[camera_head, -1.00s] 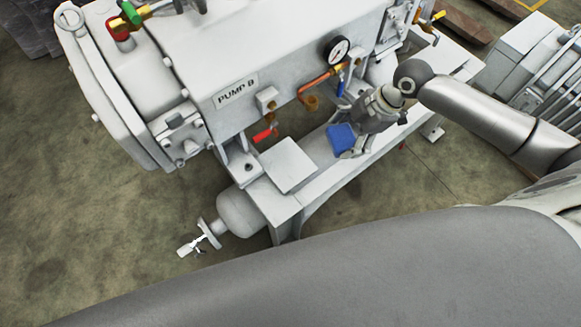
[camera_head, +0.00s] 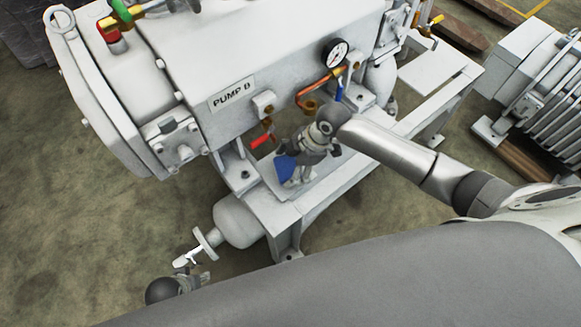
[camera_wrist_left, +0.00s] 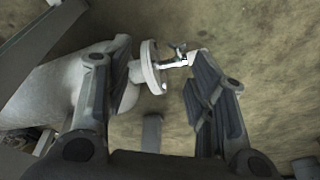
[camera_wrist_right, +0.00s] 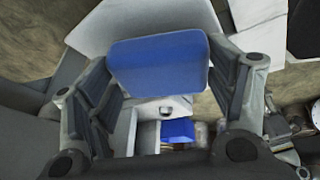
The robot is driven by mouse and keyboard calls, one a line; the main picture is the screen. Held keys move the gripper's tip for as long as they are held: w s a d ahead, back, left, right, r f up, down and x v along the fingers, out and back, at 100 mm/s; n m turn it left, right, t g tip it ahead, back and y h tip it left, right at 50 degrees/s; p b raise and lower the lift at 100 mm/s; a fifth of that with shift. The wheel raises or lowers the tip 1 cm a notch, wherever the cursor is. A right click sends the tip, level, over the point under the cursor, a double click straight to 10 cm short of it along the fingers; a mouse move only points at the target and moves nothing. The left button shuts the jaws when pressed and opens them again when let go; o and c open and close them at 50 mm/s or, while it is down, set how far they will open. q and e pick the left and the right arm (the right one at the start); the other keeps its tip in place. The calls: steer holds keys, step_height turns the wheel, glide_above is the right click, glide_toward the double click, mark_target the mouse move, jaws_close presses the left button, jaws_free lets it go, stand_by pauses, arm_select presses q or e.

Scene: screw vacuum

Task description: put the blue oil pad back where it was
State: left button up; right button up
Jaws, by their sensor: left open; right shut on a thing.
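The blue oil pad (camera_head: 285,166) is held by my right gripper (camera_head: 297,180), low over the front of Pump B's base. In the right wrist view, the pad (camera_wrist_right: 158,68) sits between the two fingers. A white plate (camera_head: 268,181) lies under and beside the pad; I cannot tell whether they touch. My left gripper (camera_head: 186,283) is at the lower left, mostly hidden by my own body. In the left wrist view it is open, its fingers on either side of a small valve with a white flange (camera_wrist_left: 152,68); nothing is clearly gripped.
Pump B's housing (camera_head: 205,70) stands close behind the right gripper, with a red-handled tap (camera_head: 261,141) and a gauge (camera_head: 335,52). The drain cylinder (camera_head: 236,220) juts out below the base. A second blue patch (camera_wrist_right: 178,130) shows in the right wrist view.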

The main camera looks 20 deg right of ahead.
steer(key=shift+f, duration=0.65)
arm_select(q)
steer(key=shift+w+r, duration=0.15)
steer(key=shift+r, duration=0.45)
arm_select(e)
steer(key=o, duration=1)
steer(key=shift+d+r, duration=0.2)
steer(key=shift+r, duration=0.2)
arm_select(q)
step_height(320, 180, down, 6)
steer(key=s+p, duration=0.1)
steer(key=s, duration=0.1)
steer(key=shift+s+a+p, duration=0.15)
steer(key=shift+s+p, duration=0.1)
steer(key=shift+p, duration=0.15)
arm_select(e)
steer(key=v, duration=0.6)
steer(key=shift+r, duration=0.35)
